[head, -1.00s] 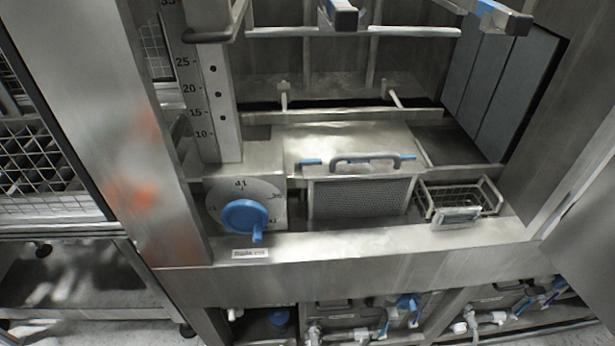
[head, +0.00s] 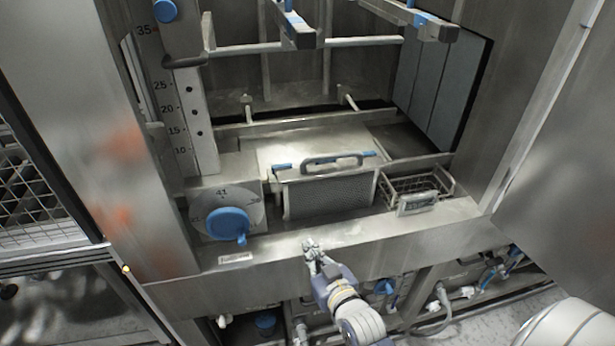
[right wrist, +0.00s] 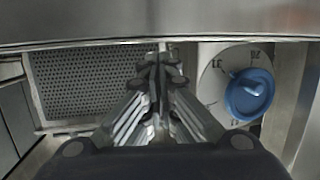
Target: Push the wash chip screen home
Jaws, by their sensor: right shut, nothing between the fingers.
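The wash chip screen (head: 330,196) is a grey perforated panel in the washer's front, with a grey handle (head: 333,162) and blue tabs at its top. In the head view it stands upright in its opening; I cannot tell how far it sticks out. Its mesh (right wrist: 90,80) fills the left of the right wrist view. My right gripper (head: 311,246) is shut and empty, in front of and below the screen near the steel ledge, apparently apart from it. In the wrist view its closed fingertips (right wrist: 158,66) overlap the mesh's right edge. My left gripper is not in view.
A blue dial knob (head: 228,222) on a numbered plate is left of the screen. A wire basket (head: 417,187) stands to its right. A steel ledge (head: 350,232) runs below. Blue-tipped bars (head: 412,19) hang above. Valves and pipes (head: 490,268) sit underneath.

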